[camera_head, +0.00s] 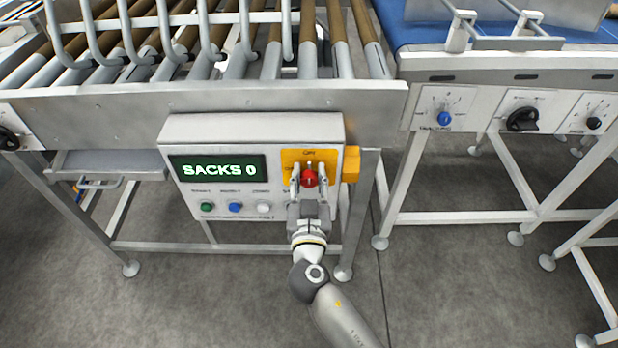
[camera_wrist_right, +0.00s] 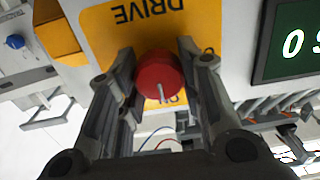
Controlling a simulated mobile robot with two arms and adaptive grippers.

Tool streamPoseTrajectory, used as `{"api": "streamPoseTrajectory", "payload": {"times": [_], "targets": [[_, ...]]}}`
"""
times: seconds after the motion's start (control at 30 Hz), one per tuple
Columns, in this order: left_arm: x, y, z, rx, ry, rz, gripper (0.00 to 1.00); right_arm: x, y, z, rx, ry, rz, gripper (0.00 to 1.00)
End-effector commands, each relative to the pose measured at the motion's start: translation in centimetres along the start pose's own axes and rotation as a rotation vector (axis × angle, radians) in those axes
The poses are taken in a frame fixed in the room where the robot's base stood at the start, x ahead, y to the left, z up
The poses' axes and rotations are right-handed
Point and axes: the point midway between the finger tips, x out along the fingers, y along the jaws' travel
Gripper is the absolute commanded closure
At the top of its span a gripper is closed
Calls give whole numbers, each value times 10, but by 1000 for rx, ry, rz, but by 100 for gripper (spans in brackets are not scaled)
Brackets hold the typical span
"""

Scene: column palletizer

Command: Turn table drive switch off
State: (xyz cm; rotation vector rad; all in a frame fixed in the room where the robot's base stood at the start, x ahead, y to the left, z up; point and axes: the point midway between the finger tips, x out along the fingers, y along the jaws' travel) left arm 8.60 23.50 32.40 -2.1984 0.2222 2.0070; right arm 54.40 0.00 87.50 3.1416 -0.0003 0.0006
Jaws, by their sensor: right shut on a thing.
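The red drive switch knob (camera_head: 310,178) sits on a yellow plate (camera_head: 324,155) at the right side of the grey control box (camera_head: 250,128). In the right wrist view the knob (camera_wrist_right: 158,72) shows a pale line on its face, pointing down in the picture, and the plate (camera_wrist_right: 105,25) reads DRIVE upside down. Smaller lettering below the knob is partly hidden. My right gripper (camera_head: 309,172) is shut on the knob, one finger on each side; both fingers (camera_wrist_right: 157,55) also show in the wrist view. My left gripper is not in view.
The box has a green SACKS 0 display (camera_head: 217,168) and green, blue and white buttons (camera_head: 235,207). A yellow block (camera_head: 351,164) juts from its right side. A roller conveyor (camera_head: 200,60) lies above. A blue belt conveyor (camera_head: 420,30) with panel knobs (camera_head: 522,119) stands at right.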

Motion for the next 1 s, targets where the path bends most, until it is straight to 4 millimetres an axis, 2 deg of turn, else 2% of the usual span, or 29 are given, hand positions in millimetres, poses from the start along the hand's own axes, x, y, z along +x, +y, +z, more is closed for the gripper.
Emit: {"api": "streamPoseTrajectory", "payload": {"times": [0.23,0.47,1.0], "targets": [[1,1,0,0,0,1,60,0,0,1,-12,0,0,90],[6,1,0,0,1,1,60,0,0,2,-98,-1,0,90],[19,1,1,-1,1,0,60,-1,-2,2,-573,-2,-1,90]]}}
